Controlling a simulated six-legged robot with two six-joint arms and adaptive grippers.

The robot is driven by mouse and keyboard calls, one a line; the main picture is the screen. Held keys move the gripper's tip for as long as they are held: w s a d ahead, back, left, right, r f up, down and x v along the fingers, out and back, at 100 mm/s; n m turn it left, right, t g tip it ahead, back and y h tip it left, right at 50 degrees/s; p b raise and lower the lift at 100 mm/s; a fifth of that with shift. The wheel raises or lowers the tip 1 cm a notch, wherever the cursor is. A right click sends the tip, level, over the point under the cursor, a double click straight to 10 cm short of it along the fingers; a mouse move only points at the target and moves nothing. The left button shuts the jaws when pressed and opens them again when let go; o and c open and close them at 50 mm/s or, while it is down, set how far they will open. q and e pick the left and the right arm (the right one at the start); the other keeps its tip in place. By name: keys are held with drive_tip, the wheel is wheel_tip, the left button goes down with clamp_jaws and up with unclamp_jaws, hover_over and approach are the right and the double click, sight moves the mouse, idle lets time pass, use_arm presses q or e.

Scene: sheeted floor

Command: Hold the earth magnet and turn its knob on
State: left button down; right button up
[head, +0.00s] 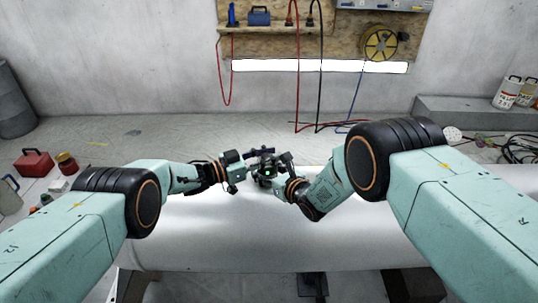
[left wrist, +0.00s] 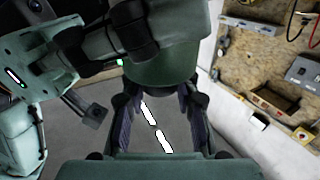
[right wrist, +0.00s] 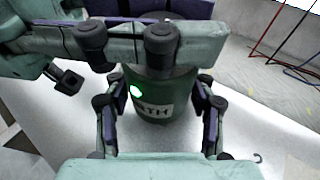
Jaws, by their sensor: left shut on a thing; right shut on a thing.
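The earth magnet (right wrist: 152,112) is a dark green cylinder with a white lettered label and a lit green light, seen in the right wrist view. In the head view the magnet (head: 267,173) is small and partly hidden between my grippers above the white cylinder. My right gripper (right wrist: 158,96) is shut on the magnet's body, one finger on each side. My left gripper (head: 258,160) comes in from the left and crosses over the magnet's top, shut on it. In the left wrist view a dark green rounded body (left wrist: 160,72) lies between its fingers. The knob itself is hidden.
A large white cylinder (head: 200,225) lies across below both grippers. A red box (head: 33,163) and a small pot (head: 67,163) are on the left. A tool board (head: 340,40) with hanging cables is on the back wall. Loose cables (head: 515,150) lie at the right.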

use_arm(q)
drive_tip(key=c, duration=1)
unclamp_jaws()
drive_tip(key=v, duration=1.2)
drive_tip(key=shift+r, duration=0.1)
